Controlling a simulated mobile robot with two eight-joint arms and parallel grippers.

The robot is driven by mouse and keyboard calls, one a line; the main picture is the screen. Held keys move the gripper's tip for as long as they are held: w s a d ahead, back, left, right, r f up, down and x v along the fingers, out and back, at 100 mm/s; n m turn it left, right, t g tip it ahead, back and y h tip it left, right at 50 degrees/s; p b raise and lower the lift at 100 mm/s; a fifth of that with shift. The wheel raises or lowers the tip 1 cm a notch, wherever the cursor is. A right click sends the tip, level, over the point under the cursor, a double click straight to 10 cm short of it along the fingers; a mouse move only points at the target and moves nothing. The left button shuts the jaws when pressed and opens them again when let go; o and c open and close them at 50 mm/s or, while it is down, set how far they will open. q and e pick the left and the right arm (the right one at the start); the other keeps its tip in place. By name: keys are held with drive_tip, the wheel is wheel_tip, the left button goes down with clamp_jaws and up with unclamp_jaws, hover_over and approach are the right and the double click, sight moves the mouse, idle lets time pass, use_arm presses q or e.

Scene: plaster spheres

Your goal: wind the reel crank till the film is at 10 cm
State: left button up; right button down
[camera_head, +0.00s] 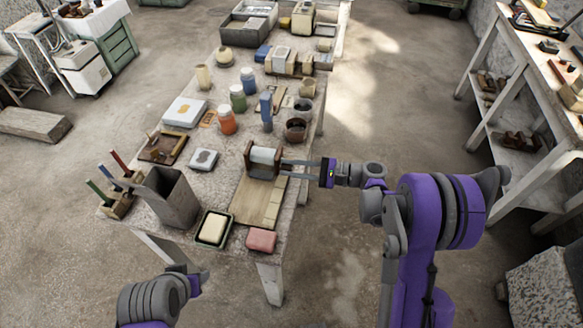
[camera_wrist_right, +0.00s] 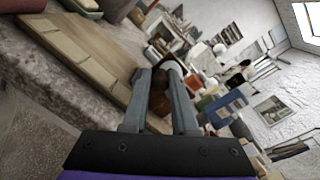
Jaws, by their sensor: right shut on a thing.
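The reel (camera_head: 264,161), a white roll in a brown wooden frame, stands at the back end of a flat wooden board (camera_head: 260,203) near the table's right edge. The board carries a row of paler segments along its right side, also seen in the right wrist view (camera_wrist_right: 85,52). My right gripper (camera_head: 284,167) reaches in from the right and is shut on the crank at the reel's right side. In the right wrist view a dark brown knob (camera_wrist_right: 159,98) sits between the fingers. The fingers hide most of the crank.
A grey bin (camera_head: 172,197), a soap dish (camera_head: 213,228) and a pink block (camera_head: 261,240) stand near the front. A grey scale-like box (camera_head: 203,159) is left of the reel. Cups (camera_head: 296,129) and jars (camera_head: 227,120) stand behind it. The floor to the right is open.

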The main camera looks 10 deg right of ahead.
drive_tip(key=shift+f+n, duration=0.1)
drive_tip(key=shift+n, duration=0.2)
drive_tip(key=c, duration=0.7)
unclamp_jaws()
drive_tip(key=shift+d, duration=0.1)
drive_tip(key=b+v, duration=0.1)
drive_tip(key=v, duration=0.9)
drive_tip(key=shift+s+d, duration=0.15)
drive_tip(key=shift+d, duration=0.15)
